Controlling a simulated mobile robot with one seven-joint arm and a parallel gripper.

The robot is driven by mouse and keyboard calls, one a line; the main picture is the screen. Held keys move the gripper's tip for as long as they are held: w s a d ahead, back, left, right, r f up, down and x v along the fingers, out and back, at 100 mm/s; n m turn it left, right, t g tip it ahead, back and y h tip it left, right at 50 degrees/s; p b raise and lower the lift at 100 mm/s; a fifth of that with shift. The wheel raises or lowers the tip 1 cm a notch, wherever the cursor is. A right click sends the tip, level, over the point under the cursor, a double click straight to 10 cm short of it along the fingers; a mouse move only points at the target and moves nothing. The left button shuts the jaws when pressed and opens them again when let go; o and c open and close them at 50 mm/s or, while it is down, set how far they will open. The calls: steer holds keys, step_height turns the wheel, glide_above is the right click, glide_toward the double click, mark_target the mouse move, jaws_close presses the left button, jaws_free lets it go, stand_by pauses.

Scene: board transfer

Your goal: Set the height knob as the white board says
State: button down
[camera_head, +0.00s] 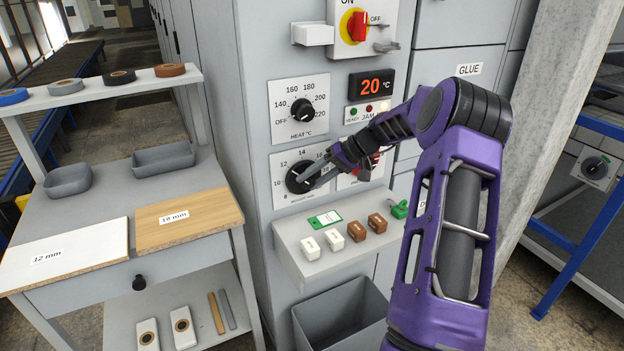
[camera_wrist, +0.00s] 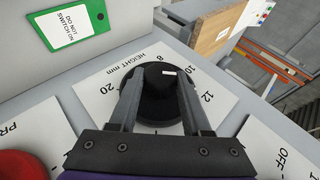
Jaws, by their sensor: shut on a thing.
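The white board (camera_head: 75,262), labelled 12 mm, lies on the left bench. The black height knob (camera_head: 294,180) sits on a white dial plate on the grey cabinet, below the heat dial. My gripper (camera_head: 312,174) is shut on this knob, one finger on each side. The 12 on the dial plate (camera_wrist: 222,91) is visible beside the right finger. The fingers hide part of the scale.
An 18 mm wood board (camera_head: 187,219) lies beside the white one. The heat knob (camera_head: 302,110) is just above, and a red button (camera_wrist: 22,165) is beside the height dial. A green-edged DO NOT SWITCH ON card (camera_wrist: 72,25) and several small blocks lie on the ledge (camera_head: 290,245) below.

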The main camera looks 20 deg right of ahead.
steer(key=shift+c, duration=1.8)
jaws_free()
steer(key=p+v, duration=0.1)
steer(key=v, duration=1.6)
steer(key=shift+d+p, duration=0.15)
steer(key=shift+p, duration=0.2)
steer(key=shift+s+r, duration=0.1)
steer(key=shift+s, duration=0.05)
